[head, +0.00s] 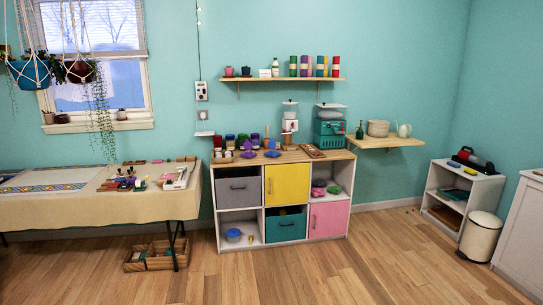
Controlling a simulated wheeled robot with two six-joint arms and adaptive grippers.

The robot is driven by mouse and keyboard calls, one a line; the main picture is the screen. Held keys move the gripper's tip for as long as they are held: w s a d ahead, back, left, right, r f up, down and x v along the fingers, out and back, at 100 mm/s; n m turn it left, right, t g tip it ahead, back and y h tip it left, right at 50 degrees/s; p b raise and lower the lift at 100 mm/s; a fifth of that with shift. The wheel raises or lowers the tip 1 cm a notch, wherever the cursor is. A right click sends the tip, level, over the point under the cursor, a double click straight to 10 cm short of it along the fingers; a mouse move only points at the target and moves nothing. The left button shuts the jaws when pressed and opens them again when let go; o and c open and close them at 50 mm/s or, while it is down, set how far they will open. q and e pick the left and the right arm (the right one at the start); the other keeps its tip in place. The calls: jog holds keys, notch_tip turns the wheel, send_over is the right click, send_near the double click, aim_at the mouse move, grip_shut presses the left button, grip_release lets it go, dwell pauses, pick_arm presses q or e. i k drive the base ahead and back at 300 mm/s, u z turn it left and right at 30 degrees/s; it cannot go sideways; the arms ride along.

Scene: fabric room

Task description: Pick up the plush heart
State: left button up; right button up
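I cannot make out a plush heart anywhere in the head view. Neither of my grippers shows in it. Small coloured items crowd the long cloth-covered table (85,208) on the left and the top of the cube cabinet (256,214) in the middle, too small to tell apart. A pink bin (328,219), a yellow bin (287,184), a grey bin (238,192) and a teal bin (286,226) fill some compartments; their insides are hidden. A blue round item (233,235) sits in the open lower left compartment.
Wooden crates (150,258) stand on the floor under the table's right end. A wall shelf (288,80) holds several coloured cylinders. A low white shelf (483,193) and a cream bin (480,237) stand at right. The wooden floor (330,275) in front is clear.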

aim_at(273, 154)
jog(key=z, duration=0.4)
jog(key=k, duration=0.5)
jog(key=z, duration=0.85)
jog(key=k, duration=0.75)
jog(key=z, duration=0.6)
jog(key=i, duration=2.15)
jog(key=u, duration=0.35)
jog(key=i, duration=3.1)
jog(key=u, duration=0.6)
jog(key=i, duration=1.7)
jog(key=u, duration=1.1)
jog(key=i, duration=1.05)
jog(key=u, duration=1.95)
jog(key=i, duration=0.95)
jog(key=u, duration=0.5)
